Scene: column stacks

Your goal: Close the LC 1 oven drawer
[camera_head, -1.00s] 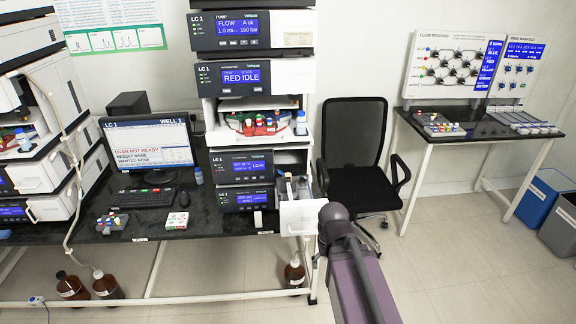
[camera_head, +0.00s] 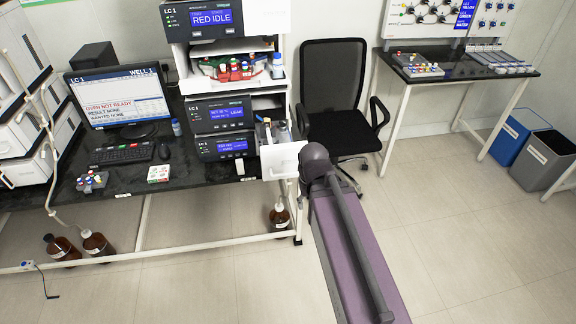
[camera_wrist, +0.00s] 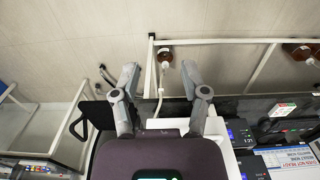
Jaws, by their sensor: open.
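The LC 1 oven drawer (camera_head: 283,161) has a white front and stands pulled out at the right end of the LC 1 stack, with small items showing inside it. My arm's end sits right beside the drawer front in the head view; my fingers are hidden there. In the wrist view my gripper (camera_wrist: 160,76) is open, its two grey fingers spread apart with nothing between them. A white panel (camera_wrist: 222,150), probably the drawer, shows close beside the gripper's body. I cannot tell whether they touch.
A black chair (camera_head: 335,95) stands just right of the stack. The bench (camera_head: 210,172) carries a monitor (camera_head: 120,98) and keyboard. Brown bottles (camera_head: 98,243) stand on the floor beneath. A side table (camera_head: 470,75) and bins (camera_head: 545,158) are at right.

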